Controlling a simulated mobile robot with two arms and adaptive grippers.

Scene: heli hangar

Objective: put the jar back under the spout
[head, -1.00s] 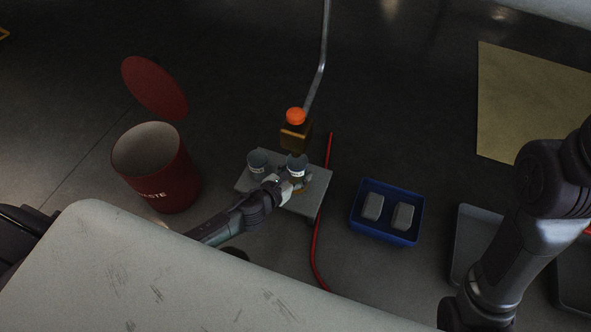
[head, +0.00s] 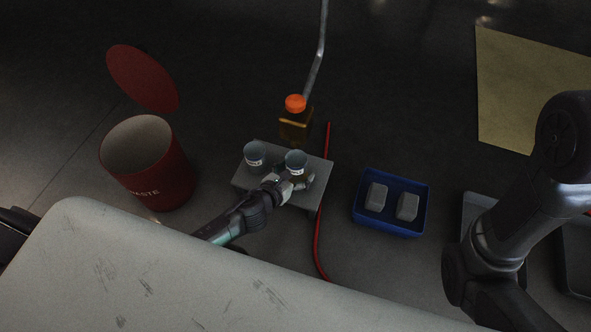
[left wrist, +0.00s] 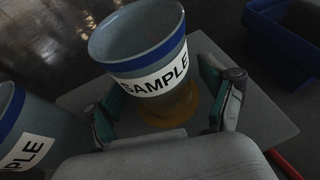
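A grey jar with a blue rim and a white SAMPLE label (left wrist: 139,50) stands on the right part of a grey platform (head: 318,200); it also shows in the head view (head: 296,162). Amber colour shows around its base. My left gripper (left wrist: 158,98) has a finger on either side of the jar's lower part, with visible gaps; it also shows in the head view (head: 294,184). A second similar jar (head: 255,153) stands left of it. A bent metal pipe (head: 320,50) comes down behind the platform. My right gripper is out of view.
An amber bottle with an orange cap (head: 295,120) stands behind the jars. A red waste bin (head: 158,185) is left, a blue tray (head: 391,226) with two grey blocks right. A red hose (head: 317,235) runs beside the platform. A pale surface (head: 150,270) fills the foreground.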

